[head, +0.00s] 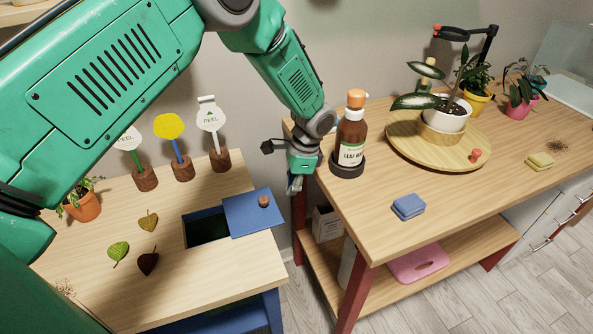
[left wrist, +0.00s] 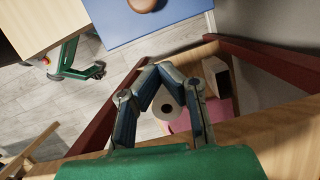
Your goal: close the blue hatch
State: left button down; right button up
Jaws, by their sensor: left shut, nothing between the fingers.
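The blue hatch (head: 245,219) is a flat sliding panel with a round wooden knob (head: 264,201), set in the left wooden worktop. It stands to the right of a dark rectangular opening (head: 208,230), which is largely uncovered. My left gripper (head: 294,187) is shut and empty, pointing down to the right of the panel, apart from the knob. In the left wrist view the fingers (left wrist: 158,68) meet at their tips, and the blue panel (left wrist: 170,22) with part of its knob (left wrist: 143,4) lies beyond them at the top. My right gripper is not seen in the head view.
A brown bottle (head: 350,140) stands on the right table, close to my left gripper. Several leaves, including a green one (head: 118,253), lie left of the opening. Label stakes stand behind in wooden blocks, one yellow (head: 169,126). A blue sponge (head: 408,206) lies on the right table.

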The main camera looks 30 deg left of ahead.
aim_at(272, 204)
pick_arm(q)
jog(key=shift+s+a+f+p, duration=0.15)
jog(key=shift+s+a, duration=0.5)
jog(key=shift+s+a+f+p, duration=0.15)
jog(key=shift+s+a, duration=0.6)
jog(key=shift+a, duration=0.1)
jog(key=shift+a+f, duration=0.2)
jog(key=shift+s, duration=0.1)
